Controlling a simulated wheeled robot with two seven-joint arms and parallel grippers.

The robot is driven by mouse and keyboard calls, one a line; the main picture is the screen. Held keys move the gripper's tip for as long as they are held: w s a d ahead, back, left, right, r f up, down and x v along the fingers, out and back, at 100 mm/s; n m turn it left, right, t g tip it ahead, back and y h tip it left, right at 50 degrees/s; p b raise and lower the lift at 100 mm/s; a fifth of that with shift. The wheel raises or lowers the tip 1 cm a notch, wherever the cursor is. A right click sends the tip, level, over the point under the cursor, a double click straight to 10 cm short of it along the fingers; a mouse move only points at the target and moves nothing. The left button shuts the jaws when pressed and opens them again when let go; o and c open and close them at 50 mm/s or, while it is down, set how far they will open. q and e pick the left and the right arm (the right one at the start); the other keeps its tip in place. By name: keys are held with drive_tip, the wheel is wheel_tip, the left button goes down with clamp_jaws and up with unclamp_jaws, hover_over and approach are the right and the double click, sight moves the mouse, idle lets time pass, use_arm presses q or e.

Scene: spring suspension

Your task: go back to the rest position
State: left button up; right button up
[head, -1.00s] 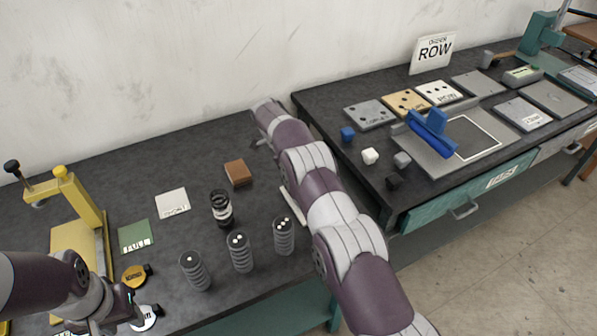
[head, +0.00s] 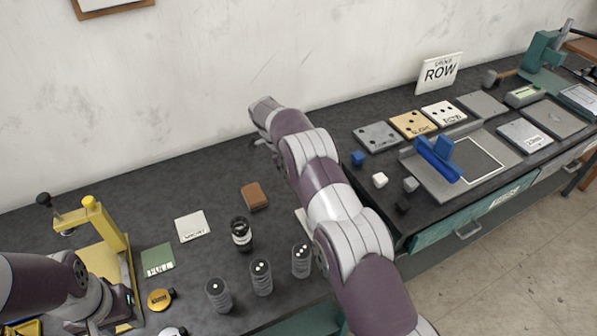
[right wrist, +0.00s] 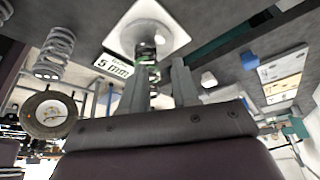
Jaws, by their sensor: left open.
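My left gripper (head: 122,312) is at the lower left in the head view, open, beside the yellow press stand (head: 112,262). My right arm (head: 318,190) reaches across the middle of the bench from the lower right. It hides its own gripper in the head view. In the right wrist view the fingers of my right gripper (right wrist: 158,88) stand apart. A dark coiled part (right wrist: 148,55) shows between and beyond them, over a white plate (right wrist: 165,25). I cannot tell whether the fingers touch it.
Several grey springs stand near my right arm, one of them nearest it (head: 301,260). A black-and-white coiled part (head: 241,233), a brown block (head: 255,196), a white card (head: 192,226) and a green card (head: 158,260) lie close by.

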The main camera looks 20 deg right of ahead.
use_arm(q)
drive_tip(key=shift+w+a+r, duration=0.1)
drive_tip(key=shift+w+r, duration=0.1)
drive_tip(key=shift+r, duration=0.5)
use_arm(e)
drive_tip(key=shift+a+r, duration=0.15)
drive_tip(key=shift+r, duration=0.6)
